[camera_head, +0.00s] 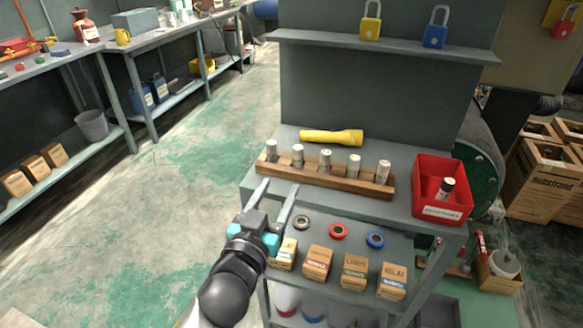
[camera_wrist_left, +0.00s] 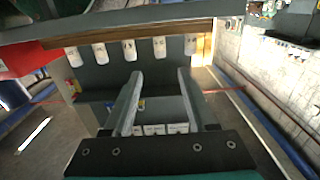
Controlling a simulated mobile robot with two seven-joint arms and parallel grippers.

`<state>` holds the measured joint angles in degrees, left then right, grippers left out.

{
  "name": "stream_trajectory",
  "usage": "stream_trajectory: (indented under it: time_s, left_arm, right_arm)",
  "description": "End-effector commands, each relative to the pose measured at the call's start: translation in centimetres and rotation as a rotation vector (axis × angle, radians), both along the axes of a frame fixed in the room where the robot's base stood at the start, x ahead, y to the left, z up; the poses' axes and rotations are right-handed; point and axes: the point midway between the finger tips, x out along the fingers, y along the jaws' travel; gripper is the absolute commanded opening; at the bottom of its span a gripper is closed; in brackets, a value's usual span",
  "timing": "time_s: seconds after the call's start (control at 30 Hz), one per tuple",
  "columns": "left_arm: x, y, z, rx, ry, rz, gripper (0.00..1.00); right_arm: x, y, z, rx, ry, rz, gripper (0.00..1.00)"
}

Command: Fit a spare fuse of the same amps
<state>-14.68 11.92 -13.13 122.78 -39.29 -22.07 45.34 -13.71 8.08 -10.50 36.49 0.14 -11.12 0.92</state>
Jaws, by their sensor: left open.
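Several pale, upright cylindrical fuses (camera_head: 325,161) stand in a row in a wooden rack (camera_head: 343,183) on the bench top. They also show in the left wrist view (camera_wrist_left: 129,49); their markings are too small to read. A red bin (camera_head: 425,190) to the right of the rack holds one dark-and-light fuse (camera_head: 447,186). My left gripper (camera_head: 279,188) is open and empty, in front of the rack's left end. In the left wrist view its spread fingers (camera_wrist_left: 158,78) point toward the row, apart from it. My right gripper is not in view.
Below, a shelf holds tape rolls (camera_head: 338,231) and small labelled boxes (camera_head: 354,271). Yellow and blue padlocks (camera_head: 435,28) stand on the upper shelf. Cartons (camera_head: 543,180) are at the right; open floor (camera_head: 190,190) lies left.

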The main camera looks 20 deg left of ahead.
Motion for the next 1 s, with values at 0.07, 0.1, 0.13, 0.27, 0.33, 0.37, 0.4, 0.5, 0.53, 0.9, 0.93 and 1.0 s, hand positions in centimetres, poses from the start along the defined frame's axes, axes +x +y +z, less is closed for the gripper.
stream_trajectory:
  time_s: [0.07,0.1,0.13,0.27,0.33,0.37,0.4,0.5,0.53,0.9,0.93,1.0]
  left_arm:
    - [1.4,0.0,0.1,0.003,-0.003,-0.001,0.57]
    - [2.1,-0.1,0.1,0.004,-0.003,-0.001,0.57]
    - [2.6,-0.1,0.0,0.004,-0.002,-0.001,0.57]
    - [5.0,-0.2,0.0,0.003,-0.002,-0.001,0.57]
    - [6.2,-0.2,0.0,0.005,-0.001,0.0,0.57]
    - [6.7,-0.2,0.0,0.005,-0.001,0.0,0.57]
    - [7.5,-0.2,0.0,0.001,-0.001,0.001,0.57]
    - [9.2,-0.3,0.0,-0.001,0.0,0.001,0.57]
    - [9.6,-0.3,0.0,-0.001,0.001,0.001,0.57]
    - [11.6,-0.4,-0.1,0.0,0.003,0.001,0.57]
    - [11.6,-0.4,-0.1,0.001,0.003,0.001,0.57]
    - [11.6,-0.4,-0.1,0.001,0.003,0.001,0.57]
  right_arm:
    - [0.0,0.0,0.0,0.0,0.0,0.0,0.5]
    - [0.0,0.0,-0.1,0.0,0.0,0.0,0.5]
    - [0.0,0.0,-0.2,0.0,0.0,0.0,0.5]
    - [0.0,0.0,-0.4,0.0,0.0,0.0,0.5]
    - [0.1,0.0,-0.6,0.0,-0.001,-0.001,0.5]
    - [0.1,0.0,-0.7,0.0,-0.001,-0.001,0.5]
    - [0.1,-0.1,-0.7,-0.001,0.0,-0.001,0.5]
    - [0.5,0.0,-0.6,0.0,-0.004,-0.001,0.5]
    - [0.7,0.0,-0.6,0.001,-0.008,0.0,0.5]
    - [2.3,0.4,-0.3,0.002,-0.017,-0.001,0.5]
    - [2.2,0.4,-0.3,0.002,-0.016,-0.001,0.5]
    - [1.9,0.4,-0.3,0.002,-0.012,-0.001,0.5]
